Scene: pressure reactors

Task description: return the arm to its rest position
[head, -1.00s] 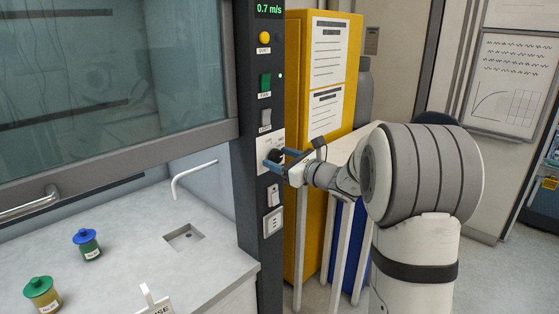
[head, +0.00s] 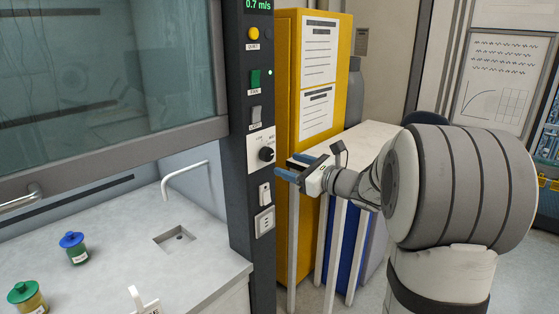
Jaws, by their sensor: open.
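My gripper (head: 291,167) is in the middle of the head view, at the end of my arm, which reaches in from the right. Its two blue fingers are apart with nothing between them. The fingertips point left toward the dark control column (head: 250,205) of the fume hood. A black knob (head: 266,154) on a white plate sits on that column, just left of the fingers, and the fingers look clear of it.
A yellow cabinet (head: 290,100) and a white side table (head: 365,138) stand behind my gripper. The hood's glass sash (head: 110,75) is raised above a worktop with a small sink (head: 175,238), a blue-capped jar (head: 74,248) and a green-capped jar (head: 26,297).

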